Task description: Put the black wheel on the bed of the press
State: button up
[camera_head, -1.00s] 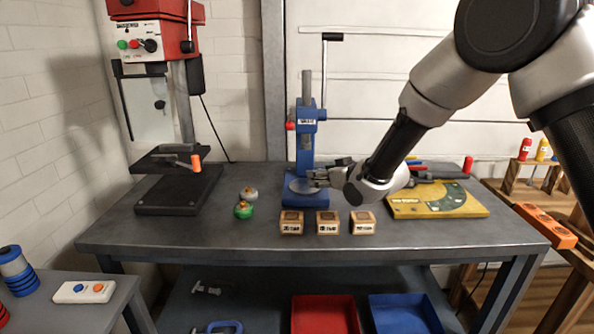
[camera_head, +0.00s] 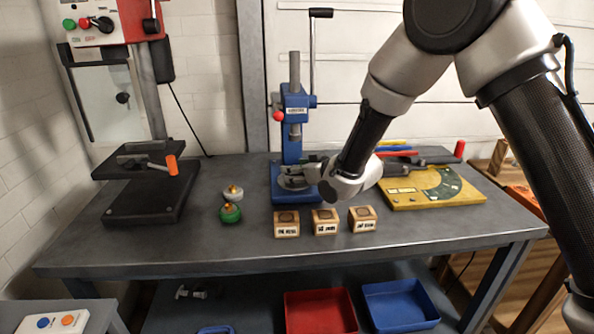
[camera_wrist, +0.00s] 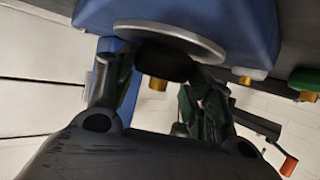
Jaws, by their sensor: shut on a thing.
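The blue press (camera_head: 294,138) stands at the back middle of the workbench. Its bed is a round silver disc (camera_head: 294,184) on the blue base, and the disc also shows in the wrist view (camera_wrist: 170,38). The black wheel (camera_wrist: 165,64) with its brass hub (camera_wrist: 158,84) sits between my fingers, right by the disc. I cannot tell whether wheel and disc touch. In the head view my gripper (camera_head: 303,171) reaches over the bed from the right and hides most of the wheel. My gripper, also in the wrist view (camera_wrist: 158,85), is shut on the wheel.
A green wheel (camera_head: 230,213) and a grey wheel (camera_head: 233,194) lie left of the press. Three labelled wooden blocks (camera_head: 325,222) stand in front. A yellow board (camera_head: 435,188) lies to the right. A drill press (camera_head: 150,200) stands at the left.

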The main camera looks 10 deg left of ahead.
jog(key=o, duration=1.2)
jog(key=shift+f, duration=0.1)
jog(key=shift+d+r, duration=0.1)
jog(key=shift+r, duration=0.15)
jog(key=v, duration=1.2)
jog(key=shift+f, duration=0.1)
